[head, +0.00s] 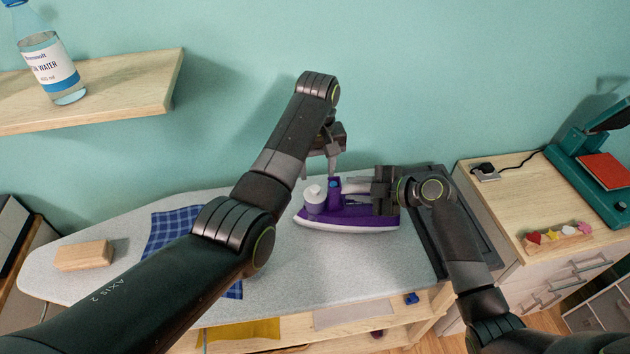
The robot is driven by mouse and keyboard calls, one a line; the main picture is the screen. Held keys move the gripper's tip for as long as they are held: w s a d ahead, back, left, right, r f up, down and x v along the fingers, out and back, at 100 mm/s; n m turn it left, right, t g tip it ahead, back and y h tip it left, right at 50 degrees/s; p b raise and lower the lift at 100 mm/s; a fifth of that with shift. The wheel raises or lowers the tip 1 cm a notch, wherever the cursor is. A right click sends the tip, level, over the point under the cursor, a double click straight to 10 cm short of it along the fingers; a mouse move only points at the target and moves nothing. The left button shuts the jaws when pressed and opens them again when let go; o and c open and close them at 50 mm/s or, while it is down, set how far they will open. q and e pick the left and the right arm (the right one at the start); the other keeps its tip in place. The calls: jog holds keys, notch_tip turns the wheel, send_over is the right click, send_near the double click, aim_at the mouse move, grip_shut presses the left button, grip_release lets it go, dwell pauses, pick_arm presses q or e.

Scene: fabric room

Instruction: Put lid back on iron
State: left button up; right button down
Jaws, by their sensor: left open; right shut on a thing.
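The purple and white iron (362,216) lies on the ironing board with its tip to the left. A round white piece (313,192) sits at its front end; it looks like the lid, but I cannot tell whether it is fully seated. A blue button shows beside it. My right gripper (376,190) is shut at the rear of the iron's handle, which it partly hides. My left gripper (332,160) is open and empty, pointing down just above the iron's front, close to the white piece and handle.
The grey ironing board (290,275) carries a blue checked cloth (173,226), partly behind my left arm, and a wooden block (84,256). A dark iron rest (462,225) is at the board's right end. A water bottle (50,68) stands on the shelf (130,88) at upper left.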

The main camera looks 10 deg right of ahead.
jog(key=shift+s+f, duration=0.1)
jog(key=shift+f, duration=0.05)
pick_arm(q)
notch_tip(320, 180, up, 6)
jog(key=shift+a, duration=0.3)
pick_arm(e)
jog(key=c, duration=1.5)
grip_release()
pick_arm(q)
jog(key=shift+w+d, duration=0.1)
pick_arm(e)
jog(key=o, duration=0.4)
jog(key=shift+d, duration=0.1)
jog(key=shift+o, duration=0.2)
jog(key=shift+s+d+r, duration=0.1)
jog(key=shift+d+r, duration=0.1)
jog(key=shift+d, duration=0.1)
pick_arm(q)
notch_tip(320, 180, down, 5)
jog(key=b, duration=0.5)
jog(key=shift+f, duration=0.25)
pick_arm(e)
jog(key=v, duration=1.6)
jog(key=shift+s+d, duration=0.15)
jog(key=shift+s, duration=0.1)
